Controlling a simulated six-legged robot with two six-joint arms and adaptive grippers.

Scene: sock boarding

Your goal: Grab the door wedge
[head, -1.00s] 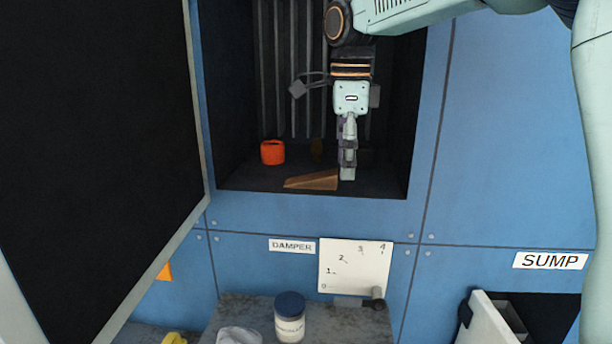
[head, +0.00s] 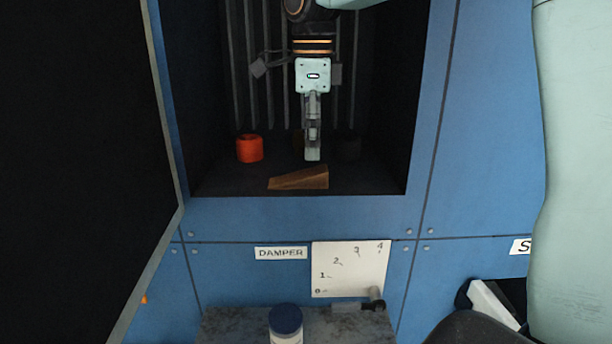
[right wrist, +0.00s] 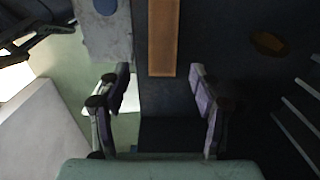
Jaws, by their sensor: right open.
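The door wedge (head: 300,178) is a brown wooden ramp lying on the dark floor of an open blue cabinet, near its front edge. Its thick end is at the right. My right gripper (head: 312,156) points down inside the cabinet, just behind or above the wedge's right part; it does not visibly touch it. In the right wrist view my right gripper (right wrist: 160,80) is open and empty. There the wedge (right wrist: 163,38) is a brown strip whose end lies in line with the gap between the fingertips.
An orange-red ring-shaped object (head: 249,149) stands left of the gripper in the cabinet. A dark round object (head: 348,147) is at the right. A brownish thing (right wrist: 268,43) is partly hidden behind the gripper in the head view. The open door (head: 80,170) fills the left side.

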